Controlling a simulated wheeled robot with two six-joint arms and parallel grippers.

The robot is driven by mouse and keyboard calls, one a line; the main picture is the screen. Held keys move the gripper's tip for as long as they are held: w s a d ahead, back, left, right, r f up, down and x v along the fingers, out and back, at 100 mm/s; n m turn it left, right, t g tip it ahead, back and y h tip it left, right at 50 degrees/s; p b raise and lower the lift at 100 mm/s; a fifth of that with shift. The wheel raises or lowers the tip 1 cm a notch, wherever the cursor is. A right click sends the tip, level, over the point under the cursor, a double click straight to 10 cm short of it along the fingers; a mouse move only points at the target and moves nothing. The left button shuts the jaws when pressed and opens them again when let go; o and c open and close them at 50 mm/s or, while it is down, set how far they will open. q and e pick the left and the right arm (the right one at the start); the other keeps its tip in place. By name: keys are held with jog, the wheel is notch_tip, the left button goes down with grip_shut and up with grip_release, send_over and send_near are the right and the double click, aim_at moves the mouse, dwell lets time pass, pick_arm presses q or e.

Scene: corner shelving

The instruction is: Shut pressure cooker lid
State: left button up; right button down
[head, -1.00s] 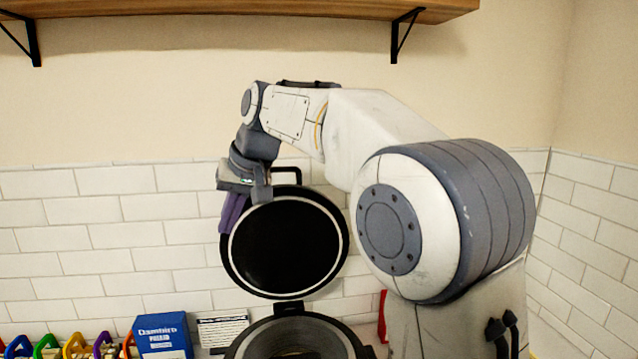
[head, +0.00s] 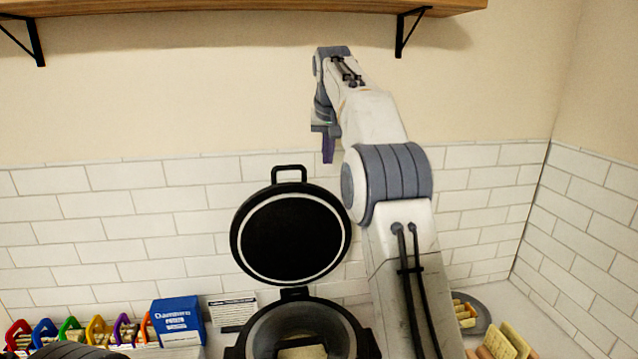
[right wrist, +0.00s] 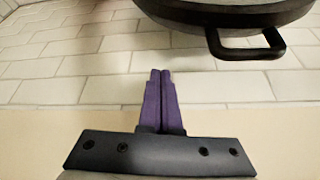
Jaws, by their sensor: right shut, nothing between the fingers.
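The pressure cooker's black lid (head: 291,238) stands open, tipped up on its hinge, with its inner face toward the head camera and its handle (head: 289,172) on top. The open pot (head: 262,332) sits below it, with something pale inside. My right gripper (head: 328,157) is above and to the right of the lid, apart from it. In the right wrist view its purple fingers (right wrist: 160,75) are together and empty, and the lid's handle (right wrist: 247,49) shows at the upper right. Part of my left arm shows at the lower left of the head view; its gripper is out of view.
A blue box (head: 179,322) and a white card (head: 232,311) stand left of the pot, beside a row of colourful holders (head: 97,331). A grey plate (head: 474,308) with food lies right. A wooden shelf (head: 240,8) hangs above; the tiled wall (head: 130,210) is behind.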

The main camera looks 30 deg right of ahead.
jog(key=shift+w+a+f+p, duration=0.1)
jog(key=shift+f+p, duration=0.1)
jog(key=shift+f, duration=2)
jog(key=shift+w+f+p, duration=0.1)
jog(key=shift+f+p, duration=0.05)
jog(key=shift+f, duration=2.05)
